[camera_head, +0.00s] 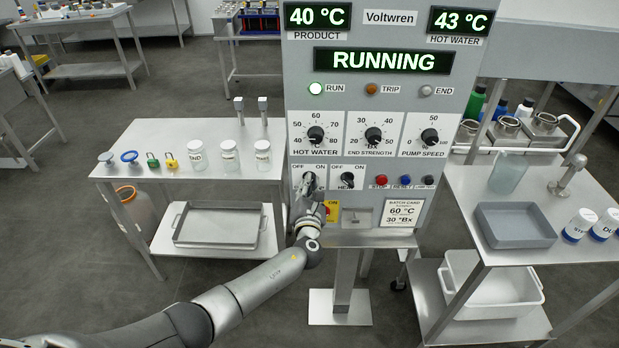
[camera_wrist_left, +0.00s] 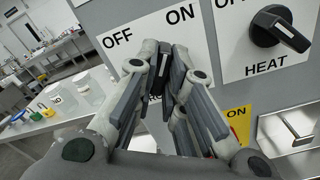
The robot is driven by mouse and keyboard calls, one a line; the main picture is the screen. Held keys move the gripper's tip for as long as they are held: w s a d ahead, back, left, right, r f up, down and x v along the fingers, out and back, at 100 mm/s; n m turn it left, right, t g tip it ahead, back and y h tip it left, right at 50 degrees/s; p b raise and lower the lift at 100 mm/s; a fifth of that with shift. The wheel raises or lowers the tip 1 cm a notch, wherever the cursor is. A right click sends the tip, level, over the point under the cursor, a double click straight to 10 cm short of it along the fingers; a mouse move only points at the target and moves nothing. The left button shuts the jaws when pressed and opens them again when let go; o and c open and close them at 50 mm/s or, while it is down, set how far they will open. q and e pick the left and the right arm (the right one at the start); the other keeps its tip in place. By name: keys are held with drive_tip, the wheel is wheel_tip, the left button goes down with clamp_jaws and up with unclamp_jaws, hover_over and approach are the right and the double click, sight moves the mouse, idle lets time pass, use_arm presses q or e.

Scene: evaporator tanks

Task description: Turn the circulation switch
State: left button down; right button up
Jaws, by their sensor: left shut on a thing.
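The circulation switch (camera_head: 309,180) is a black knob on a white OFF/ON plate at the lower left of the grey control panel (camera_head: 300,100). My left gripper (camera_head: 307,190) is in front of the plate, its fingers shut on this knob. In the left wrist view the dark knob (camera_wrist_left: 165,66) is between the fingertips, below the OFF and ON labels. The fingers hide much of the knob and the label under it, so its exact pointing is hard to tell. My right gripper is not in view.
The HEAT switch (camera_head: 347,180) is close on the right. A yellow ON plate (camera_head: 332,211) is just below. Red and blue buttons (camera_head: 381,181) are further right. A table with jars (camera_head: 197,155) stands left and a cart with a grey tray (camera_head: 514,240) right.

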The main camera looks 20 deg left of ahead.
use_arm(q)
drive_tip(key=shift+f+m, duration=0.1)
drive_tip(key=shift+m, duration=0.5)
drive_tip(key=shift+m+p, duration=0.6)
drive_tip(key=c, duration=1.4)
unclamp_jaws()
drive_tip(key=shift+c, duration=0.2)
